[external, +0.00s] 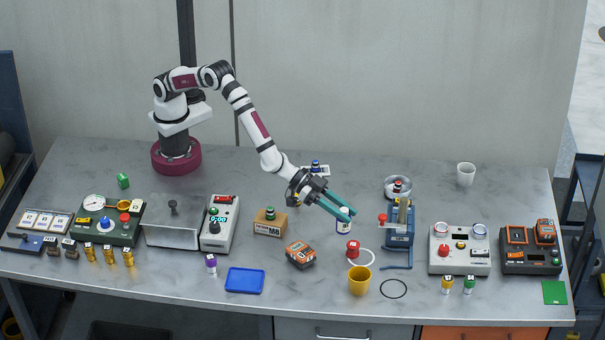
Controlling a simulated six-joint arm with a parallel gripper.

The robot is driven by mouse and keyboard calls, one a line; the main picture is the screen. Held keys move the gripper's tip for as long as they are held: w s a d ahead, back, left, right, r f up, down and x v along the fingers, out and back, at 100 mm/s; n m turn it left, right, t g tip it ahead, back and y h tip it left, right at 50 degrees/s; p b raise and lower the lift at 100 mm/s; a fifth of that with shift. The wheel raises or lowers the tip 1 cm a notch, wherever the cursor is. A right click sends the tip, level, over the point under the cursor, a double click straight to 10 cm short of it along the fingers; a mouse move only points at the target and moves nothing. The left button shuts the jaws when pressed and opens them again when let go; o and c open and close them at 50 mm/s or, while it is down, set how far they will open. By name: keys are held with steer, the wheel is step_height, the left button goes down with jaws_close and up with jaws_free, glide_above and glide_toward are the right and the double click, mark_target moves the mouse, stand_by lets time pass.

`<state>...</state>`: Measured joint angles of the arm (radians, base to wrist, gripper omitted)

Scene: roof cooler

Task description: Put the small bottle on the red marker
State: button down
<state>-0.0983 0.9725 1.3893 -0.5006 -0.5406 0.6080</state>
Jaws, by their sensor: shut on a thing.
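My gripper (347,213) has long teal fingers that reach down and right over the middle of the table. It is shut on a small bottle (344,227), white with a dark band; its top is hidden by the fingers. I cannot tell whether its base touches the table. A small red bottle-like thing (352,248) with a white band stands just in front of it, beside a white ring (367,257). I cannot make out a flat red marker.
A blue stand (399,235) rises close to the right. An orange-black device (300,254) and cardboard box (270,222) are left. The back right table is mostly clear around a white cup (466,174).

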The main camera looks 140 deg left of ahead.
steer(key=shift+w+a+f, duration=0.15)
steer(key=shift+a+f, duration=0.4)
steer(key=shift+f, duration=0.5)
steer(key=shift+w+a+f, duration=0.2)
steer(key=shift+a+f, duration=0.35)
steer(key=shift+f, duration=0.5)
steer(key=shift+w+a+f, duration=0.15)
steer(key=shift+a+f, duration=0.4)
steer(key=shift+f, duration=0.5)
steer(key=c, duration=0.7)
jaws_free()
